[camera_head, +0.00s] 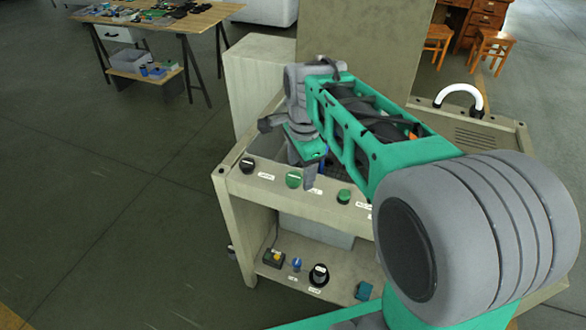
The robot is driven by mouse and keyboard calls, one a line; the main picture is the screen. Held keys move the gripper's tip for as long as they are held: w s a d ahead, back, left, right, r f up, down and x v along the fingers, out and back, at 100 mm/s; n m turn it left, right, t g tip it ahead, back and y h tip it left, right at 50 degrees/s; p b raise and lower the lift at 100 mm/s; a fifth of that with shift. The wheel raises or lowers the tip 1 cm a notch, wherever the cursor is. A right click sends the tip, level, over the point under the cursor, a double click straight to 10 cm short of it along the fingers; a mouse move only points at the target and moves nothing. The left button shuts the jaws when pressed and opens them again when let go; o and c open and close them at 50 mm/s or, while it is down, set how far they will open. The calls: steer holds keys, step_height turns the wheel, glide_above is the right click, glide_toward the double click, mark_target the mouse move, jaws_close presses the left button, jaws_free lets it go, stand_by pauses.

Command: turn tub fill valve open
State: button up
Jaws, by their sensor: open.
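A beige machine cabinet (230,198) carries controls with small labels on its front edge, too small to read. I cannot tell which control is the tub fill valve. A black knob (247,165), a green knob (293,180) and a smaller green control (344,196) sit along the upper edge. On the lower shelf are a blue knob (296,265) and a black dial (319,275). My gripper (286,150) is open above the upper edge, near the green knob. Contact cannot be judged, and my arm hides part of the cabinet top.
A white curved handle (460,97) stands at the cabinet's back right. A cluttered workbench (185,22) and wooden stools (492,50) stand behind. The floor at left is clear.

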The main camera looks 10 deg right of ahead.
mark_target(294, 176)
steer(key=w+m, duration=0.2)
steer(key=m, duration=0.1)
steer(key=w+f+m+g, duration=0.1)
steer(key=w+m, duration=0.1)
steer(key=m, duration=0.1)
steer(key=w+f+m, duration=0.1)
steer(key=w+m, duration=0.2)
steer(key=shift+d+m+p, duration=0.2)
steer(key=shift+m+p, duration=0.1)
steer(key=shift+w+f+m, duration=0.15)
steer(key=shift+w+m, duration=0.1)
steer(key=shift+m, duration=0.25)
steer(key=shift+w+f, duration=0.1)
steer(key=shift+f, duration=0.15)
step_height(294, 176, down, 7)
steer(key=shift+f+p, duration=0.15)
steer(key=shift+p, duration=0.4)
steer(key=shift+c, duration=0.4)
steer(key=c, duration=1.3)
